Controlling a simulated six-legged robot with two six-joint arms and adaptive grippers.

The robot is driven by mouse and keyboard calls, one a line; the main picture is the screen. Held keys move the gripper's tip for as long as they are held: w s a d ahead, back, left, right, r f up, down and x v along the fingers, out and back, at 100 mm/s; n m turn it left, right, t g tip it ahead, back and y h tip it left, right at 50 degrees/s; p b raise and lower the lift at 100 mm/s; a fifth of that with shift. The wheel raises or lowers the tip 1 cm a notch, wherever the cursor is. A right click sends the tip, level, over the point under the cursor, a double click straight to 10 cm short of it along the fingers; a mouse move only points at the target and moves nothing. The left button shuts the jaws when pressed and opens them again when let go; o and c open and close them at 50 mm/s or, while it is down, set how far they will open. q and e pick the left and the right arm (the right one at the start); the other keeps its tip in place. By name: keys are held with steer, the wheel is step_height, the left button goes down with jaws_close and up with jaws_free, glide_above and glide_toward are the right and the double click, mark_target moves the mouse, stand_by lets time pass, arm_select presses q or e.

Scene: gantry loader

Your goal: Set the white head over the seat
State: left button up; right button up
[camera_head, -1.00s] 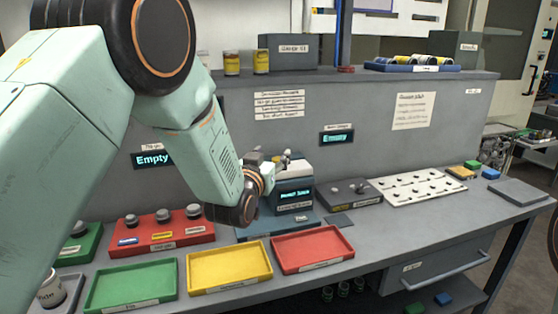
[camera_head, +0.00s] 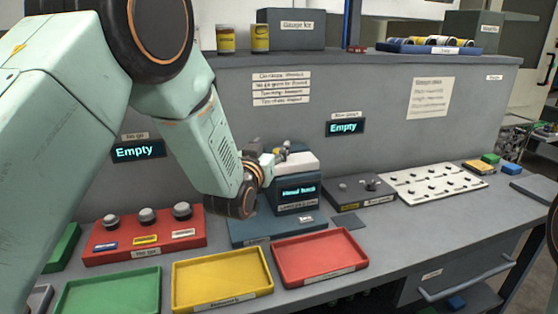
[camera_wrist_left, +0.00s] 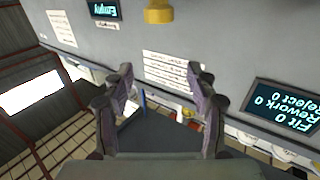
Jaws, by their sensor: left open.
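The white head (camera_head: 297,162) is the white block on top of the dark blue bench gauge, above its lit display (camera_head: 298,193). The gauge's blue base (camera_head: 262,229) lies in front of it on the bench. I cannot make out a seat for certain; my left wrist may hide part of it. My left gripper (camera_head: 281,152) is just left of and behind the white head, partly hidden by its wrist. In the left wrist view its two fingers (camera_wrist_left: 162,92) stand apart with nothing between them. My right gripper is not in view.
Red (camera_head: 319,257), yellow (camera_head: 222,280) and green (camera_head: 110,292) empty trays line the front edge. A red block with knobs (camera_head: 146,240) stands left. A dark grey block (camera_head: 362,193) and white pegged plate (camera_head: 433,182) stand right. The upright back panel (camera_head: 390,140) rises close behind.

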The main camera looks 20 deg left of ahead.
mark_target(292, 158)
arm_select(q)
step_height(292, 158, down, 5)
steer(key=b, duration=0.5)
steer(key=shift+w, duration=4)
steer(key=shift+c, duration=0.4)
jaws_close()
